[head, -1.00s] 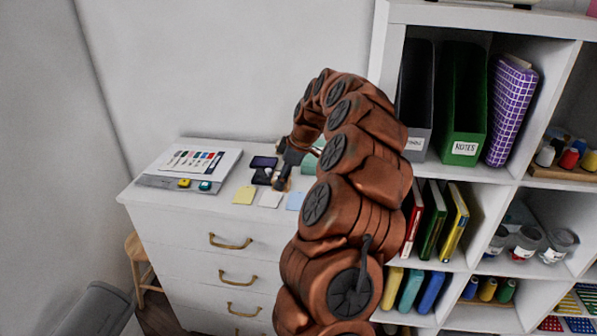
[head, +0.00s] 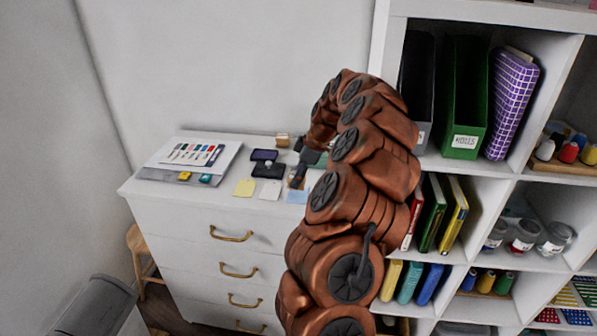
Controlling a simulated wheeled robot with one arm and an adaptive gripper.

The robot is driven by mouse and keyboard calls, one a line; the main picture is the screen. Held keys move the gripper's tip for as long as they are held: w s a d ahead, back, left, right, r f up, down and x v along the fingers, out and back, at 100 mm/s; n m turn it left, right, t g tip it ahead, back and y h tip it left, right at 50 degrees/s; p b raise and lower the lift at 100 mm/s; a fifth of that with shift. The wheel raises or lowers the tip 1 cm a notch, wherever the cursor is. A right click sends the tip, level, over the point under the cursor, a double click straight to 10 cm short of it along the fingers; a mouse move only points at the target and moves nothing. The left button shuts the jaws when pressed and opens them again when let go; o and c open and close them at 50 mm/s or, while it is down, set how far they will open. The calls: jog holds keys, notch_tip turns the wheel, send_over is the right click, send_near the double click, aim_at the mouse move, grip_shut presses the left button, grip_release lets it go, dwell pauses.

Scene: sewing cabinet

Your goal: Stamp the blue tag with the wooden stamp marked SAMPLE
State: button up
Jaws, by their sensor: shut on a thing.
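The blue tag (head: 296,197) lies on the white cabinet top near its front edge, the rightmost of a row with a white tag (head: 270,193) and a yellow tag (head: 244,188). My gripper (head: 297,180) points down just behind and above the blue tag. It is shut on a small brown wooden stamp (head: 294,184), which is mostly hidden by the fingers. I cannot read any marking on it, nor tell whether it touches the tag. A dark ink pad (head: 268,169) lies left of the gripper, with its purple-topped lid (head: 264,155) behind it.
Another wooden stamp (head: 282,140) stands at the back by the wall. A board with coloured markings (head: 194,153) lies at the left of the cabinet top. The white shelf (head: 386,60) with folders and books rises close on the right of my arm.

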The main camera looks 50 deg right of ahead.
jog(key=shift+f, duration=1.35)
jog(key=shift+f, duration=0.4)
dwell(0.4)
jog(key=shift+r, duration=0.15)
dwell(0.5)
jog(key=shift+r+b, duration=0.5)
jog(key=shift+r, duration=2.9)
